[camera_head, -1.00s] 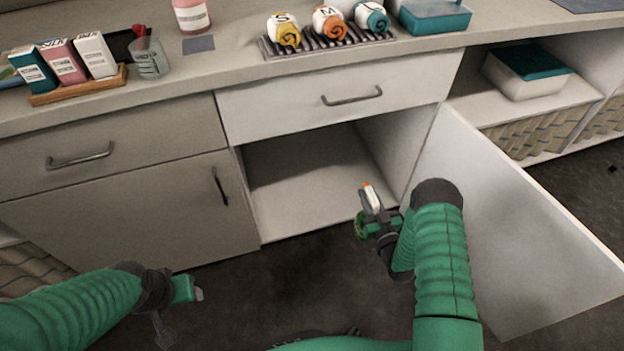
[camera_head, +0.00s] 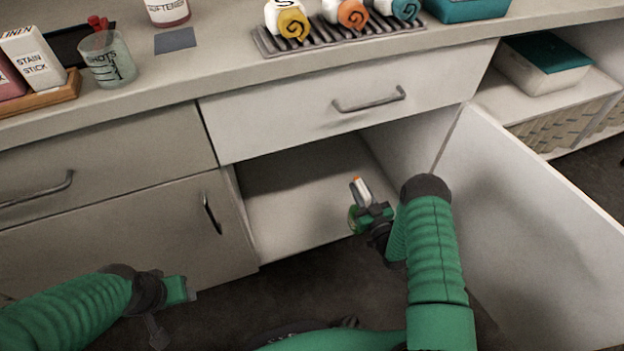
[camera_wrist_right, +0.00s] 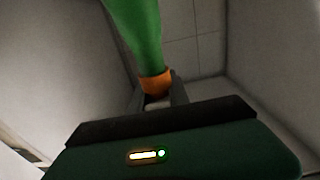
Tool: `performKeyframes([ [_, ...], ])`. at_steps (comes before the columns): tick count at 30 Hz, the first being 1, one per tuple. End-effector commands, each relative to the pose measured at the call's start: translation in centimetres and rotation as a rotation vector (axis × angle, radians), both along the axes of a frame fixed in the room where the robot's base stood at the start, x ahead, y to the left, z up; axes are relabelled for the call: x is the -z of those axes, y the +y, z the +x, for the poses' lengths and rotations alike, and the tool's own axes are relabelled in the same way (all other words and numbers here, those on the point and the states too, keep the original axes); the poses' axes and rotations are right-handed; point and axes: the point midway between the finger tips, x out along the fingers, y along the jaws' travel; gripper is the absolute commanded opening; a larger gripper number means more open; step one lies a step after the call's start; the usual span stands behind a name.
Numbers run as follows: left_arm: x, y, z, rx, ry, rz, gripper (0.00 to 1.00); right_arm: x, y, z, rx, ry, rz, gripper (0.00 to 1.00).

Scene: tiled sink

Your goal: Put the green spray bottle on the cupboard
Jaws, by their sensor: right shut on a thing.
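The green spray bottle shows in the head view as a white and orange top (camera_head: 361,188) with a little green beside it; my gripper hides much of it. The right wrist view shows its green body (camera_wrist_right: 140,32) and orange neck (camera_wrist_right: 155,84) between the fingers. My right gripper (camera_head: 366,210) is shut on it, at the front of the open cupboard (camera_head: 300,200). The cupboard floor looks bare. My left gripper (camera_head: 182,290) is low at the left, away from the bottle; its finger gap cannot be made out.
The open cupboard door (camera_head: 540,215) stands to the right of my right arm. A closed drawer (camera_head: 350,100) is above the opening, and a closed cabinet door (camera_head: 130,235) is to its left. The countertop (camera_head: 230,60) holds a measuring cup (camera_head: 110,62) and a rack (camera_head: 340,36).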

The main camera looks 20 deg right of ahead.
Motion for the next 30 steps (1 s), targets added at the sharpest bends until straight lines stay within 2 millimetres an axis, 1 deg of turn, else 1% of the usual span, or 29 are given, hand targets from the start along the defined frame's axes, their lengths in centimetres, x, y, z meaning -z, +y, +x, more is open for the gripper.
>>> performKeyframes([
  [1,0.6,0.0,0.0,0.000,0.000,0.000,0.51,0.2,0.6,0.5,-0.001,-0.005,0.001,0.00],
  [5,1.7,0.0,0.0,0.000,0.001,0.000,0.51,0.6,2.2,1.9,-0.002,-0.005,0.001,0.00],
  [15,5.3,0.0,0.0,0.000,0.001,0.000,0.51,1.3,7.9,6.6,-0.004,-0.007,0.000,0.00],
  [18,6.1,0.0,0.0,0.000,0.000,0.000,0.51,1.4,9.2,7.7,-0.002,-0.006,0.001,0.00],
  [21,6.6,0.0,0.0,0.000,0.000,0.000,0.51,1.3,10.0,8.5,-0.001,-0.006,0.000,0.00],
  [26,6.7,0.0,0.0,0.000,0.000,0.000,0.51,1.2,10.5,8.9,0.000,-0.004,-0.001,0.00],
  [30,7.2,0.0,0.0,0.000,0.000,0.000,0.51,1.4,11.2,9.4,-0.001,-0.004,0.001,0.00],
])
